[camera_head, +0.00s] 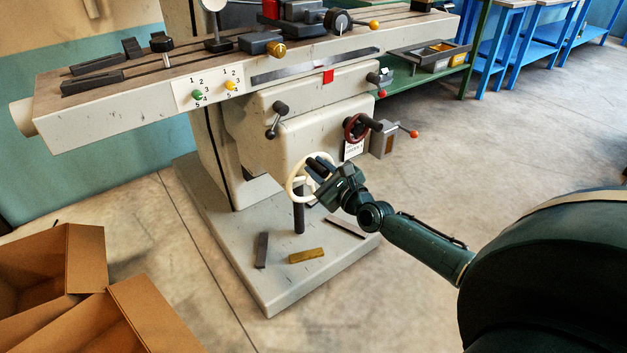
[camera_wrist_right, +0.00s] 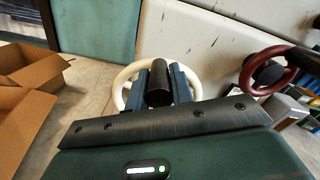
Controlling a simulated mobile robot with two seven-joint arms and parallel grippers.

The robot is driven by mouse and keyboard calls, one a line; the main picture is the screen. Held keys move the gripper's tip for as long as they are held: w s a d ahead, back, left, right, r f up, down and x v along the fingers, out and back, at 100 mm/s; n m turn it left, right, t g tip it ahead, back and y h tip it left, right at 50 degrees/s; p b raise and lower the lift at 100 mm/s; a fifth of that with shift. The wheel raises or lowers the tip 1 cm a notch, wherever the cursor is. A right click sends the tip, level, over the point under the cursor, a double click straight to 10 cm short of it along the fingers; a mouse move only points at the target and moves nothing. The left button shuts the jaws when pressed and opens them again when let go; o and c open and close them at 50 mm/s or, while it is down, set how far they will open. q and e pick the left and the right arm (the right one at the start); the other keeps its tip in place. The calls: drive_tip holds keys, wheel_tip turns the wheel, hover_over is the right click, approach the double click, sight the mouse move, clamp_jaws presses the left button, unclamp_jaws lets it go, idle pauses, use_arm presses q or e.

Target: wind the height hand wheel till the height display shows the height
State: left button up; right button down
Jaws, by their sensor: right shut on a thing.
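A cream-white hand wheel (camera_head: 291,188) sits on the lower front of the grey milling machine; its rim also shows in the wrist view (camera_wrist_right: 121,92). My right gripper (camera_head: 320,169) is at this wheel, shut on its black handle (camera_wrist_right: 157,84), which stands between the two blue fingers. The gripper hides part of the rim and the hub in the head view. A dark red hand wheel (camera_head: 350,128) with a small white label (camera_head: 353,150) is above and to the right. I cannot make out a readable height display. My left gripper is out of view.
The machine's base plate (camera_head: 278,295) carries a brass-coloured block (camera_head: 306,256) and dark bars. A crank with a red-orange knob (camera_head: 413,133) sticks out at right. Open cardboard boxes (camera_head: 85,255) stand at lower left. The floor at right is clear beyond my arm.

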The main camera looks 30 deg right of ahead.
drive_tip(key=shift+d+f+m+b, duration=0.4)
drive_tip(key=shift+d+m, duration=0.1)
drive_tip(key=shift+d, duration=0.1)
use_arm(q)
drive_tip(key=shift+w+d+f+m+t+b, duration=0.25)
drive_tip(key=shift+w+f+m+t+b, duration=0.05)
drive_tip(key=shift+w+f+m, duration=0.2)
use_arm(e)
drive_tip(key=shift+d+m, duration=0.15)
drive_tip(key=shift+m, duration=0.25)
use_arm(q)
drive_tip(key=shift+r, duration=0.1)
use_arm(e)
drive_tip(key=c, duration=1.5)
unclamp_jaws()
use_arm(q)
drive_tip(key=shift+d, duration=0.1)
use_arm(e)
drive_tip(key=shift+o, duration=1.3)
drive_tip(key=shift+r, duration=0.15)
